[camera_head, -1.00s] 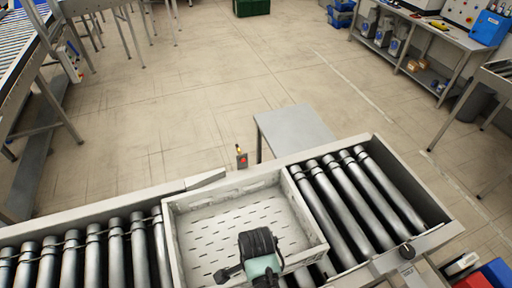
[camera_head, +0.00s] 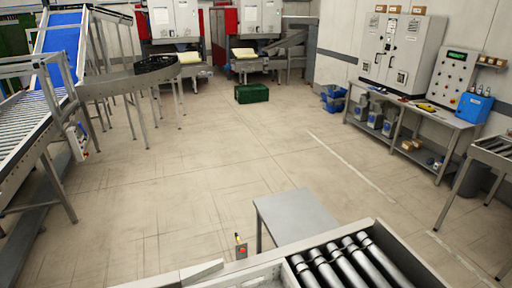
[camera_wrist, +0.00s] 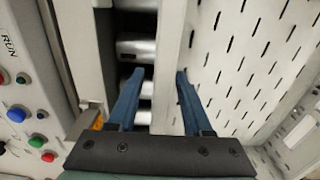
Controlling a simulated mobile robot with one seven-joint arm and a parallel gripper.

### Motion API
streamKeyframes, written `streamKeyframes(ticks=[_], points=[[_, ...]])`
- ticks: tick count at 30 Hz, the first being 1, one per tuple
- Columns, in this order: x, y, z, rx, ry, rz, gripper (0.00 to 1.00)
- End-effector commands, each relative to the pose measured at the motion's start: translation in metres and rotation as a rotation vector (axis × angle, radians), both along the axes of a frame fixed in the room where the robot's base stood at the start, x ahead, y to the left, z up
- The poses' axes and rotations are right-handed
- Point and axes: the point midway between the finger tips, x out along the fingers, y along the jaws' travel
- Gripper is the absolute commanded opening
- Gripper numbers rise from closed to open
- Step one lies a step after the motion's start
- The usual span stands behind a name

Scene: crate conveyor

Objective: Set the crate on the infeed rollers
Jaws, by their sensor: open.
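The pale grey crate (camera_head: 265,276) shows only as a far corner at the bottom edge of the head view. In the wrist view its slotted floor (camera_wrist: 250,60) and side wall fill the right half. The infeed rollers (camera_head: 345,265) lie just right of the crate, and metal rollers also show left of its wall in the wrist view (camera_wrist: 138,48). My gripper (camera_wrist: 162,72) is open, its blue fingers on either side of the crate's wall, one over the rollers and one on the inner side. Whether either finger touches the wall cannot be told. The crate's underside is hidden.
A button panel (camera_wrist: 30,120) marked RUN stands close to the left of my gripper. A grey table (camera_head: 295,215) adjoins the conveyor's far side. A green crate (camera_head: 252,93) stands on the far floor. The floor between is clear.

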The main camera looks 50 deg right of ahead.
Motion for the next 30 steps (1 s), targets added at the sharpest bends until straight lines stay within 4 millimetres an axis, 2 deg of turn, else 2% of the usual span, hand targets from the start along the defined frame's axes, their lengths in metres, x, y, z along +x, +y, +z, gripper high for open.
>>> streamKeyframes(ticks=[5, 18, 24, 30], points=[[0.001, -0.001, 0.017, -0.002, -0.002, 0.0, 0.5], [0.001, -0.001, 0.102, -0.003, -0.004, -0.002, 0.5], [0.0, 0.0, 0.119, 0.0, 0.0, 0.0, 0.5], [0.0, 0.0, 0.122, 0.0, 0.0, 0.0, 0.5]])
